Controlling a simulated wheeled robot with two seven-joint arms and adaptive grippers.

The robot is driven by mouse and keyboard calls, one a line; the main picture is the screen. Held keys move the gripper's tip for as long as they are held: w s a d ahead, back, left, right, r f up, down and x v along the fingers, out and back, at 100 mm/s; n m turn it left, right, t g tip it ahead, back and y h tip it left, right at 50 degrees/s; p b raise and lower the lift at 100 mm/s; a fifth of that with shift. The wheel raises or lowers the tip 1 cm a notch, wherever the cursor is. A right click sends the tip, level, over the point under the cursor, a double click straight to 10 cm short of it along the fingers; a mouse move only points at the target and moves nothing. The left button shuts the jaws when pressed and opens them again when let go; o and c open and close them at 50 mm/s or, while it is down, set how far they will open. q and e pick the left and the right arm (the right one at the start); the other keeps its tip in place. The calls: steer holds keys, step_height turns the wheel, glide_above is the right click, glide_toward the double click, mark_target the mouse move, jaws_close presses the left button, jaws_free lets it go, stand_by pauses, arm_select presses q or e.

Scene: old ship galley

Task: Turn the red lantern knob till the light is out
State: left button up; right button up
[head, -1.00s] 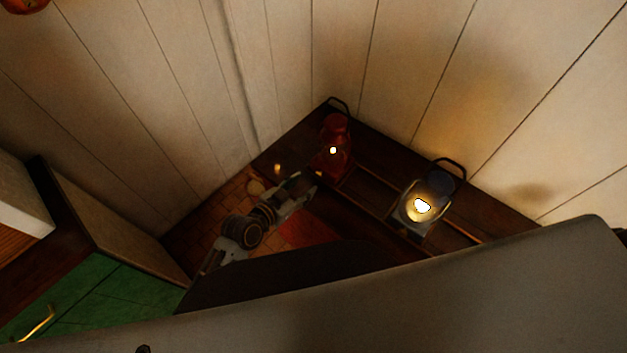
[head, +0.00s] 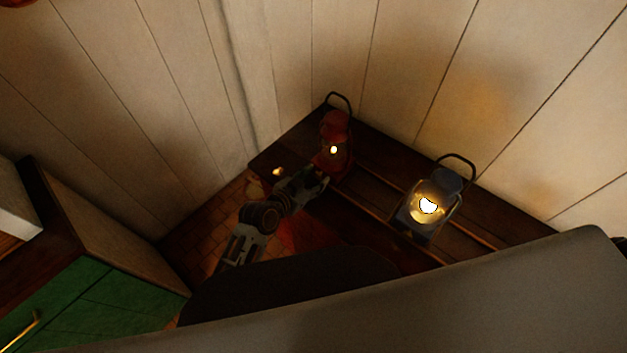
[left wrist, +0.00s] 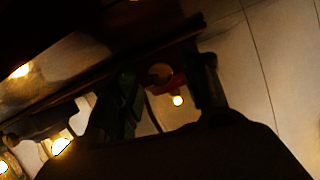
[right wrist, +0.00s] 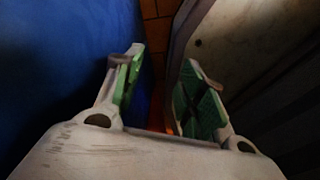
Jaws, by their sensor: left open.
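The red lantern (head: 337,131) stands on a dark wooden bench near the wall corner, with a small warm flame lit. My left gripper (head: 318,181) is low at its front, very close to it. In the left wrist view the gripper (left wrist: 168,85) is open, with a dim round brownish piece (left wrist: 160,73), perhaps the knob, between the dark fingers. The red lantern's lit flame (left wrist: 177,100) shows just below that piece. Contact cannot be told. My right gripper (right wrist: 160,85) is open and empty, its green pads apart; it is not seen in the head view.
A blue-grey lantern (head: 445,180), brightly lit, stands on the bench (head: 378,163) to the right. Planked walls close in the corner. A green cabinet (head: 95,310) stands at lower left. In the right wrist view a blue surface (right wrist: 50,70) lies close on the left.

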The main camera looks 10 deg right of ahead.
stand_by(0.3)
arm_select(q)
jaws_close()
steer(key=shift+w+n+g+h+p, duration=0.1)
steer(key=shift+n+g+h+p, duration=0.2)
steer(key=shift+n+g+h, duration=0.4)
steer(key=shift+n+g, duration=0.2)
steer(key=shift+n, duration=0.5)
jaws_free()
steer(key=shift+a, duration=0.1)
steer(key=v, duration=1.1)
steer(key=shift+s+a+r, duration=0.15)
steer(key=shift+s+a, duration=0.05)
steer(key=shift+a, duration=0.1)
